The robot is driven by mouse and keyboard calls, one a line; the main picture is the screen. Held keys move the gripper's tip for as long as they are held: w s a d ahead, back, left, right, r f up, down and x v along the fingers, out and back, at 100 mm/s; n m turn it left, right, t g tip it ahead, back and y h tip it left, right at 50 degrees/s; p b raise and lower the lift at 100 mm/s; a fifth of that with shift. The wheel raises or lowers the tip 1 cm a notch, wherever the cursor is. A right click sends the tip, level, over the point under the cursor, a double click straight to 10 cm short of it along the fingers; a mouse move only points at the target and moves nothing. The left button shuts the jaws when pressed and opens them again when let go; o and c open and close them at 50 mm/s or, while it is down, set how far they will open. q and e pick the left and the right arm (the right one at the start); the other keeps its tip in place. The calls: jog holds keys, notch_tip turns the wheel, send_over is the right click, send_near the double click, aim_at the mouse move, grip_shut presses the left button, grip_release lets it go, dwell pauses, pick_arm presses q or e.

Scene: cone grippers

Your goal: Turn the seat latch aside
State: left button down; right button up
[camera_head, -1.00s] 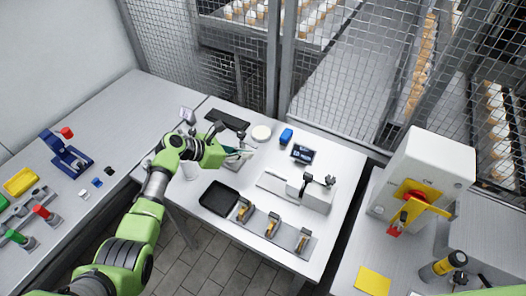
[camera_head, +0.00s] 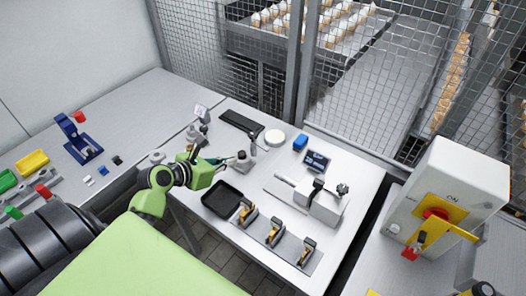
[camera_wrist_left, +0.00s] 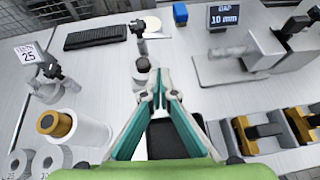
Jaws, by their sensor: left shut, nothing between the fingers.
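My left gripper (camera_head: 221,161) reaches in from the left over the middle table, its teal fingers closed together and empty. The closed tips also show in the left wrist view (camera_wrist_left: 160,97). Just beyond them stands a small grey round fixture (camera_head: 242,162) with a dark top, seen in the left wrist view (camera_wrist_left: 143,66). Close behind it rises a thin post with a dark head (camera_wrist_left: 137,27), which may be the seat latch; I cannot tell for certain. In the wrist view the tips appear short of the fixture. My right gripper is out of view.
A black tray (camera_head: 222,198) lies in front of the fixture. A rack of orange-and-black pieces (camera_head: 273,232) is to its right. A grey measuring device (camera_head: 325,206), a display (camera_head: 316,161), a blue block (camera_head: 300,143), a white disc (camera_head: 275,138) and a keyboard (camera_head: 241,123) surround it.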

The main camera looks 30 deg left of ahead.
pick_arm(q)
jog(key=x, duration=0.8)
jog(key=shift+w+d+p, duration=0.1)
jog(key=shift+w+p, duration=0.05)
jog(key=shift+p, duration=0.2)
jog(key=shift+w+d+p, duration=0.2)
jog(key=shift+w+p, duration=0.15)
jog(key=shift+w, duration=0.9)
jog(key=shift+w+d+f, duration=0.1)
jog(key=shift+w+d, duration=0.05)
jog(key=shift+w, duration=0.65)
